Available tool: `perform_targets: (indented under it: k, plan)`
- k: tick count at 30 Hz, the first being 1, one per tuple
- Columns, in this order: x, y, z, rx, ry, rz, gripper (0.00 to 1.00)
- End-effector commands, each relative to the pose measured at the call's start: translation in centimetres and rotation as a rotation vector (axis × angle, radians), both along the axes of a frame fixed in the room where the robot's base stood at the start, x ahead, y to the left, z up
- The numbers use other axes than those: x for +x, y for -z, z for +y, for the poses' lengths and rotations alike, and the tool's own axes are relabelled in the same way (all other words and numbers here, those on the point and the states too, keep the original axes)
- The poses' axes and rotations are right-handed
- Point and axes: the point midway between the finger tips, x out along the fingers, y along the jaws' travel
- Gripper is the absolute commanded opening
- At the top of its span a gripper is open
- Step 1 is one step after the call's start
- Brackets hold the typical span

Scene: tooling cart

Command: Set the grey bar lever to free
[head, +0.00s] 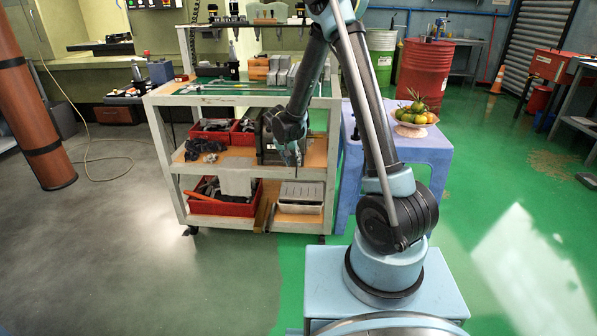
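I cannot make out the grey bar lever for certain in the head view. The tooling cart (160,140) stands ahead, left of my arm, with a top and two lower shelves. My gripper (292,158) hangs with its fingers downward in front of the cart's right side, at middle-shelf height. It overlaps a dark boxy unit (268,150) on that shelf and hides part of it. Whether it touches anything there cannot be told. The fingers are small and dark, so their opening is unclear.
Red bins (243,137) and a grey-white box (301,192) sit on the lower shelves. Metal blocks (258,68) stand on the top. A blue table (432,160) with a fruit bowl (415,131) stands close right of the cart. Floor in front is clear.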

Motion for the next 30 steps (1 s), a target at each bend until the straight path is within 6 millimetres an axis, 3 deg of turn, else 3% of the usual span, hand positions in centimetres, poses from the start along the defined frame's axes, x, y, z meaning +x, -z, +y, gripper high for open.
perform_targets:
  k: [15, 30]
  plan:
    - [2.2, 5.5, -1.2, 0.0, -0.001, 0.0, 0.3]
    - [2.5, 6.5, -1.3, 0.0, -0.003, 0.001, 0.3]
